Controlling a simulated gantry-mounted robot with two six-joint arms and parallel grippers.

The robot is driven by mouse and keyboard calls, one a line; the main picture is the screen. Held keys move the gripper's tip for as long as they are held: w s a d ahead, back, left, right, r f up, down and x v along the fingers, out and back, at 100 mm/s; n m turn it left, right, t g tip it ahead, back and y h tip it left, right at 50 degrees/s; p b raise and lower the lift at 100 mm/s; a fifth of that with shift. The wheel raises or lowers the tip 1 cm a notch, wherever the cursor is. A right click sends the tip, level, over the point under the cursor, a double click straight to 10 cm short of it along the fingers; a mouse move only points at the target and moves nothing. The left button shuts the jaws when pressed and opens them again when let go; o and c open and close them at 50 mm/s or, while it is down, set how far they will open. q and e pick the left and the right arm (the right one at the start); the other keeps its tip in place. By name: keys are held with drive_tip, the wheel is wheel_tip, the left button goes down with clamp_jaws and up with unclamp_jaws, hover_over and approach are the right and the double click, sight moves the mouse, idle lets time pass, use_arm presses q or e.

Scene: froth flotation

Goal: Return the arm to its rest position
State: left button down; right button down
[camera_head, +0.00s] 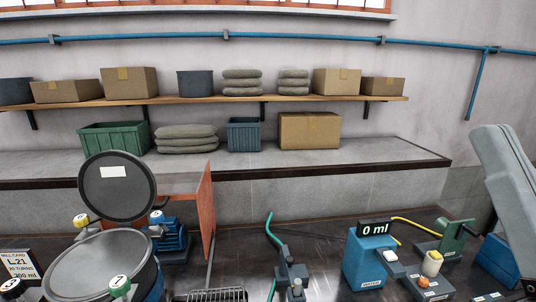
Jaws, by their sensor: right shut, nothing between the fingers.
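My right arm (510,200) is a large grey shape at the right edge, slanting from the upper left down to the lower right. My right gripper (490,135) is at the edge of view with it, shut and empty; its separate fingers are hard to make out. The arm stands in front of the right end of the bench, and nothing is seen held. My left arm and left gripper do not show.
A blue water unit (368,262) reading 0 ml stands right of centre. Small bottles (432,262) and a green fixture (452,238) are near my right arm. A round grey drum (100,265) with a raised lid (117,187) stands left. A shelf (230,100) holds boxes behind.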

wheel_tip(320, 180, up, 30)
drive_tip(key=p, duration=2.7)
